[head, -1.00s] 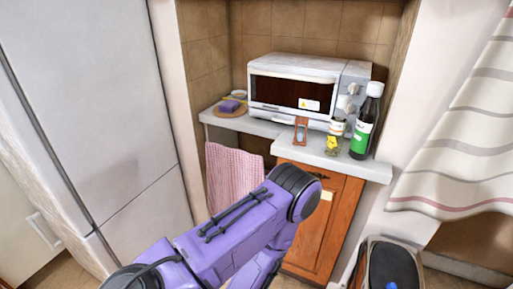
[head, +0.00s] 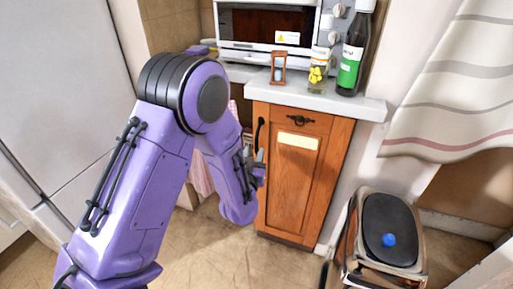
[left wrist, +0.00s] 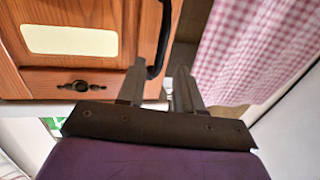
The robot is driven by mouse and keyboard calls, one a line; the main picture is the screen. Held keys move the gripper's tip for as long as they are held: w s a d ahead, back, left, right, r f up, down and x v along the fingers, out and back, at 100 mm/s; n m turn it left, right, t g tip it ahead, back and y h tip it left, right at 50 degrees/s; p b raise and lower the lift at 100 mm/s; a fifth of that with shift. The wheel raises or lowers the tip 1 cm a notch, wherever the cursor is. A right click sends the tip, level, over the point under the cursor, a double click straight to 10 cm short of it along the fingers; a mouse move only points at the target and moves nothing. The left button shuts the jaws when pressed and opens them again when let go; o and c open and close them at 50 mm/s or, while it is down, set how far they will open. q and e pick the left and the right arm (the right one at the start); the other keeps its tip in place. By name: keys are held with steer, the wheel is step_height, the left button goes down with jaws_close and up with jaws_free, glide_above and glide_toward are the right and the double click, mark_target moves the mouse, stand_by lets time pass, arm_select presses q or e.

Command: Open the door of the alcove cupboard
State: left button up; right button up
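The alcove cupboard's wooden door (head: 294,180) is closed, with a cream label (head: 297,141) near its top. Its black vertical handle (head: 259,133) is at the door's left edge. My left gripper (head: 257,165) is close to that edge, by the handle's lower end, partly hidden by my purple arm. In the left wrist view, which is turned over, the left gripper (left wrist: 160,66) has its two fingers apart. The black handle (left wrist: 164,35) shows in the gap between them, nearer one finger; I cannot tell whether they touch. My right gripper is out of view.
On the counter (head: 300,97) above stand an hourglass (head: 278,68), a jar (head: 318,75), a green-labelled bottle (head: 352,55) and a toaster oven (head: 265,25). A pedal bin (head: 385,235) stands right of the cupboard. A checked cloth (left wrist: 250,45) hangs beside the door. Floor in front is clear.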

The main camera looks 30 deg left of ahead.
mark_target(256, 144)
arm_select(q)
steer(key=x, duration=0.6)
steer(key=shift+w, duration=0.1)
jaws_close()
